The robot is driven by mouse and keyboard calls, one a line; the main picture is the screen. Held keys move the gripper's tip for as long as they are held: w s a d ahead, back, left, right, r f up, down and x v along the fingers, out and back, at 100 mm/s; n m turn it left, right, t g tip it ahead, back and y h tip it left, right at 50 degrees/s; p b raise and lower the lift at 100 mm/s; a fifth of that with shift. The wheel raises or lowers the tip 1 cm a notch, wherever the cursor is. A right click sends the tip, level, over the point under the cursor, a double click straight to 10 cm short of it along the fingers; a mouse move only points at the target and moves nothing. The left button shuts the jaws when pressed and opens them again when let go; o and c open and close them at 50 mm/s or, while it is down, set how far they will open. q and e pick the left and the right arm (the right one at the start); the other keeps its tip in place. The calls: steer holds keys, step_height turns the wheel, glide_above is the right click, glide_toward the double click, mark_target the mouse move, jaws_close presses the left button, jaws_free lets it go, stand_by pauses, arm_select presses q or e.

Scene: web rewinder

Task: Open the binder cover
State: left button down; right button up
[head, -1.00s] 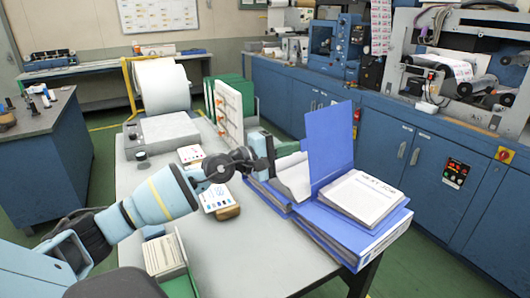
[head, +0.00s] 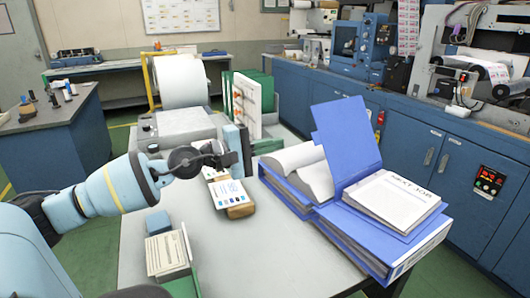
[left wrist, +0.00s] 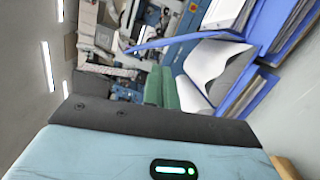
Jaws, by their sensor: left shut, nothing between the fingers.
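A blue binder (head: 375,252) lies on the grey table's right end. Its blue cover (head: 345,140) stands raised, tilted back to the left. A white sheet with printed heading (head: 392,200) lies on top inside. A second blue binder with curled white pages (head: 300,168) lies beside it to the left, partly hidden by the cover. My left gripper (head: 243,150) is shut and empty, left of the binders and apart from the cover. The left wrist view shows the curled pages (left wrist: 215,65) and blue binder parts beyond my gripper. My right gripper is not in view.
A card on a brown block (head: 238,195) lies below my left gripper. A box of cards (head: 168,255) stands at the near left. A white upright board (head: 247,103) and a large white roll (head: 180,80) stand behind. The table's front middle is clear.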

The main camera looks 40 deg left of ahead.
arm_select(q)
steer(key=shift+b+v, duration=0.4)
steer(key=shift+v, duration=0.65)
